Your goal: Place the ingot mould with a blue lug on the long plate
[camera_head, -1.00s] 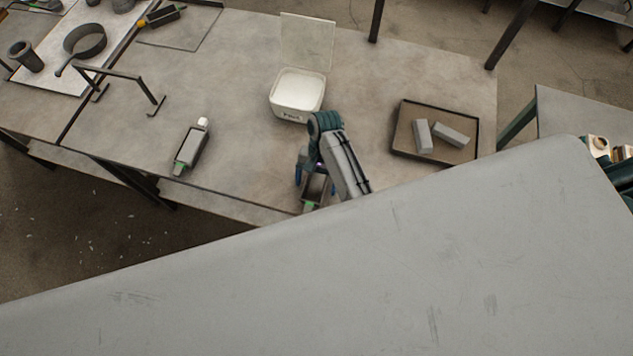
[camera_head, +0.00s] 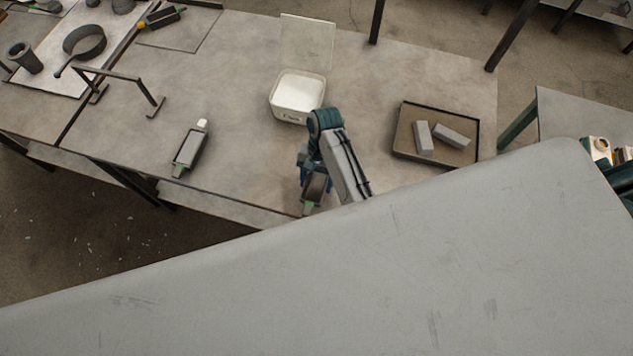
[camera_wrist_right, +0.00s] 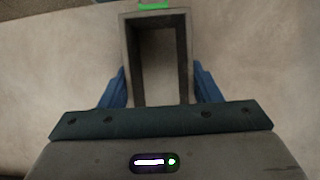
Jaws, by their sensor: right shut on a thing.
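My right gripper (camera_head: 314,186) is at the table's front edge, its blue fingers on both sides of a grey open-topped ingot mould (camera_head: 315,187). In the right wrist view, the fingers (camera_wrist_right: 160,88) press on the mould's long walls (camera_wrist_right: 184,60), and a green mark shows at its far end. Its other end is hidden under the gripper, so I cannot see a blue lug. Another mould (camera_head: 189,149), with a white lug and a green end, lies to the left. A dark mould with a yellow-orange lug (camera_head: 163,17) lies at the back left, by a thin flat plate (camera_head: 182,38). I cannot tell if this is the long plate.
A white open-lidded box (camera_head: 297,95) stands behind the gripper. A dark-rimmed tray (camera_head: 401,142) with two grey bars is to the right. A dark bar stand (camera_head: 118,72) and a round pan (camera_head: 85,42) are at left. A large grey surface fills the foreground.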

